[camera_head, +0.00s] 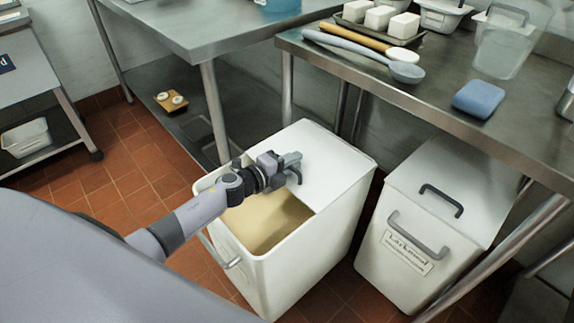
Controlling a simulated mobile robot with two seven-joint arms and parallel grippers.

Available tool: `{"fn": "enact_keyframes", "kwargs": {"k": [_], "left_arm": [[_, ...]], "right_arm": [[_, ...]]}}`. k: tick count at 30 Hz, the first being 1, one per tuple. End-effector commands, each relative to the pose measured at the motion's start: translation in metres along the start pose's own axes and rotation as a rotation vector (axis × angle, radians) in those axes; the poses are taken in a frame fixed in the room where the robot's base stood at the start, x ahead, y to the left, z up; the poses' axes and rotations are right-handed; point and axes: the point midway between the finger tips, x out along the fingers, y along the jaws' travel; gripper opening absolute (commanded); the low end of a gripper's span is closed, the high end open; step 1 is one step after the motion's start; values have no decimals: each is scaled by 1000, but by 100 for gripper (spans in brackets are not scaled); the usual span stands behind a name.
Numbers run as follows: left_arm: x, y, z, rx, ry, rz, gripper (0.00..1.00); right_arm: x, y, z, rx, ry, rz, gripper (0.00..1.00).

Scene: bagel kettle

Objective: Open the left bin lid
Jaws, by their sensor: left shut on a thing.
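The left bin (318,252) is a white bin standing on the floor. Its white lid (328,158) covers the rear part, and the front part is uncovered. Tan, grainy contents (262,220) show through the opening. My left gripper (290,164) comes in from the left over the opening and is shut on the dark lid handle (297,176) at the lid's front edge. The gripper partly hides the handle. My right gripper is out of view.
A second white bin (408,268) with its lid shut stands to the right. Steel tables (450,105) stand above and behind the bins, with table legs close by. The table holds spoons (365,52) and a blue sponge (479,98). Tiled floor is clear at left.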

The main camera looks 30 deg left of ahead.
Motion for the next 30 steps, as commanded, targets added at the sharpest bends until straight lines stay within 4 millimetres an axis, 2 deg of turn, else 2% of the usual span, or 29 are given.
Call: {"fn": "enact_keyframes", "kwargs": {"k": [11, 12, 23, 30], "left_arm": [[1, 0, 0, 0, 1, 1, 0], [1, 0, 0, 0, 1, 1, 23], [-4, 0, 0, 1, 0, 2, 23], [-33, -1, 0, 1, -1, 3, 23]], "right_arm": [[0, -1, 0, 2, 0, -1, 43], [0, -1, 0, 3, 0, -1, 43], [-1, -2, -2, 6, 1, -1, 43], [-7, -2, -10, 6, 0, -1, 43]]}}
